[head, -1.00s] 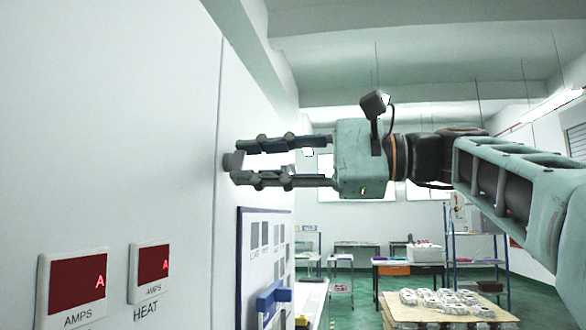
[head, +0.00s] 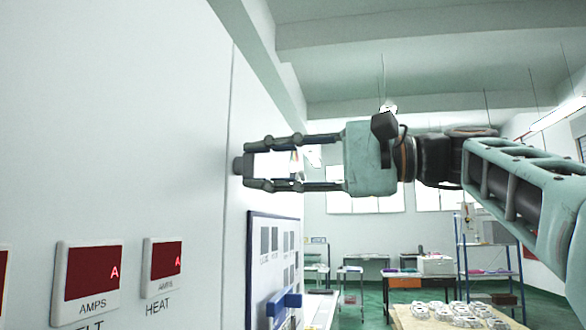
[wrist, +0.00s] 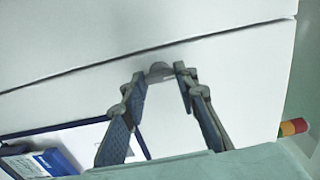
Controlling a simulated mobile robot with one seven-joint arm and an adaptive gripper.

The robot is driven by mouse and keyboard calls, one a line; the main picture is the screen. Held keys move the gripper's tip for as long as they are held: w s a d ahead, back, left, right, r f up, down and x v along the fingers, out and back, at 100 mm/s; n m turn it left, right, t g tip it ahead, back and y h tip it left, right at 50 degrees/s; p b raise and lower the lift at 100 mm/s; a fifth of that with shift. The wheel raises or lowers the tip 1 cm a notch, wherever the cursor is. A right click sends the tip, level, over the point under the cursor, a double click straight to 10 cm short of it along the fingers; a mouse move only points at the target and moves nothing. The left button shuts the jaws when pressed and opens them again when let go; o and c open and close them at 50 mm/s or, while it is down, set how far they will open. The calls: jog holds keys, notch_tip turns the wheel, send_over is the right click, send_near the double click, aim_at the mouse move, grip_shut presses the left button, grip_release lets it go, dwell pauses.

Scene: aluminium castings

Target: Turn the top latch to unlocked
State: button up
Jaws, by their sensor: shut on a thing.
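The top latch is a small dark grey knob (head: 237,166) on the white cabinet front, beside a vertical seam. My gripper (head: 249,165) reaches it from the right, with one finger above and one below, and its tips close on the latch. In the wrist view the latch (wrist: 159,71) shows as a rounded grey piece between the two fingertips (wrist: 160,75), near the dark seam. The fingers hide part of it, and I cannot read its lock position.
Red AMPS displays (head: 93,272) sit on the cabinet at lower left. A table with castings (head: 440,315) stands in the room at lower right.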

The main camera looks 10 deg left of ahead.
jog(key=o, duration=1.2)
jog(key=shift+c, duration=0.2)
jog(key=s+d, duration=0.1)
jog(key=d, duration=1.1)
